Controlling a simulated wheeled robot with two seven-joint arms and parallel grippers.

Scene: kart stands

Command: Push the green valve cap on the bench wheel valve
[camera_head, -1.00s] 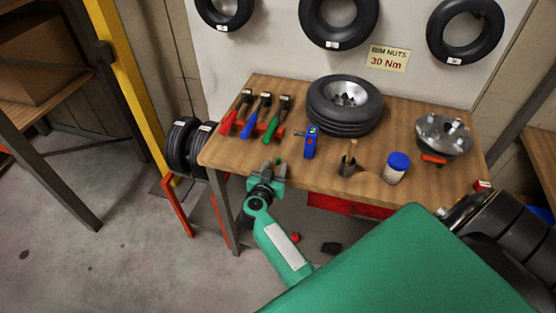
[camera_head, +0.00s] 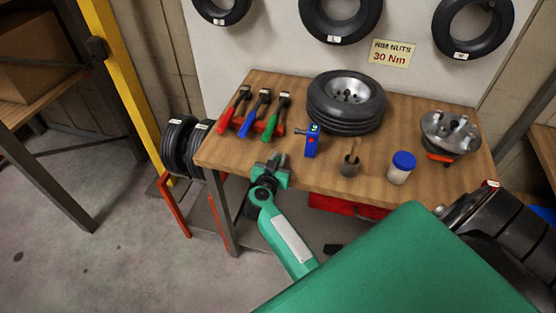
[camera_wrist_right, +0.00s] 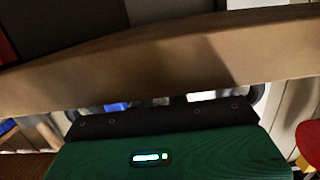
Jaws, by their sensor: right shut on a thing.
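My right gripper (camera_head: 277,162) is at the front left edge of the wooden bench, its jaws shut. It holds something small, which I take to be the green valve cap; the cap itself cannot be made out between the fingers now. The bench wheel (camera_head: 345,119) lies flat at the back of the bench, a black tyre around a silver rim, well apart from the gripper. Its valve is too small to tell. In the right wrist view the wooden bench edge (camera_wrist_right: 160,70) crosses the picture and the fingertips are hidden. My left gripper is not in view.
Red, blue and green-handled tools (camera_head: 262,115) lie at the left of the bench (camera_head: 225,155). Tyres hang on the wall.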

